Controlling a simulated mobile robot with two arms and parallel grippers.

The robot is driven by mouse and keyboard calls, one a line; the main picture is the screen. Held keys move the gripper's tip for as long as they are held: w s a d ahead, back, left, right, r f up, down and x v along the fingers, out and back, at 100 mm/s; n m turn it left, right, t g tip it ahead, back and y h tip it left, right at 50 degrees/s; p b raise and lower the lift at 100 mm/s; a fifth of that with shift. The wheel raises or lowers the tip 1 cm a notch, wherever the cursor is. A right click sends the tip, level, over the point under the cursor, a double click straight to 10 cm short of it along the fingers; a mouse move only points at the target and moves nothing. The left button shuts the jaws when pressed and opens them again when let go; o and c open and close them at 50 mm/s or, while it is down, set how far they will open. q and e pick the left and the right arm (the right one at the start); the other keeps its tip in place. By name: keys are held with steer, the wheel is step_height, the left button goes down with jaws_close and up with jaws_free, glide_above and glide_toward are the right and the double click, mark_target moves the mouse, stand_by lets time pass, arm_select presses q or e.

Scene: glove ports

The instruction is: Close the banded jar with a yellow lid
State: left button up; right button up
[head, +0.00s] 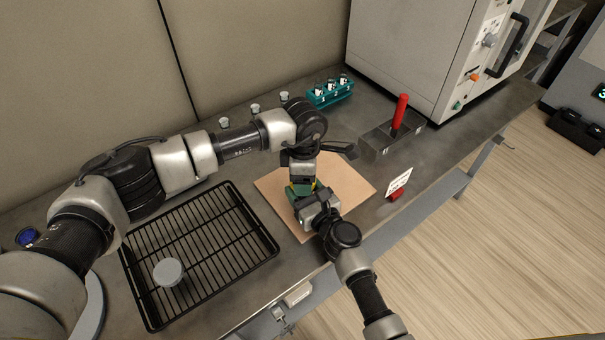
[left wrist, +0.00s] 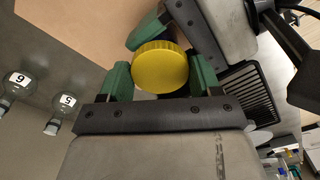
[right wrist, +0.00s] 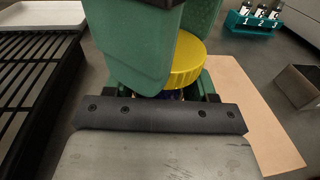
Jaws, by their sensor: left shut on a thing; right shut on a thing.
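The yellow lid (left wrist: 160,67) sits between the green fingers of my left gripper (left wrist: 160,80), which is shut on it. The lid also shows in the right wrist view (right wrist: 187,62), its ribbed side upright and its top about level. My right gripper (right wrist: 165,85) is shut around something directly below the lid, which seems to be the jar. Only a dark bluish sliver of it shows, so its band is hidden. I cannot tell whether the lid touches the jar. In the head view both grippers meet above the tan board (head: 349,188).
A black wire rack (head: 205,240) holds a grey-topped round item (head: 168,271). A teal vial rack (head: 330,93), several small numbered flasks, a metal box (head: 390,140) with a red handle (head: 400,110) and a card on a red stand (head: 396,194) stand around the board.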

arm_select(q)
steer(key=shift+w+a+f, duration=0.1)
steer(key=shift+a+f, duration=0.15)
steer(key=shift+f, duration=0.25)
steer(key=shift+a+f, duration=0.25)
steer(key=shift+f, duration=0.2)
steer(key=o, duration=1)
steer(key=shift+d, duration=0.15)
steer(key=shift+c, duration=0.2)
step_height(320, 180, up, 4)
steer(key=shift+r, duration=0.15)
steer(key=shift+d+r, duration=0.2)
steer(key=shift+r, duration=0.1)
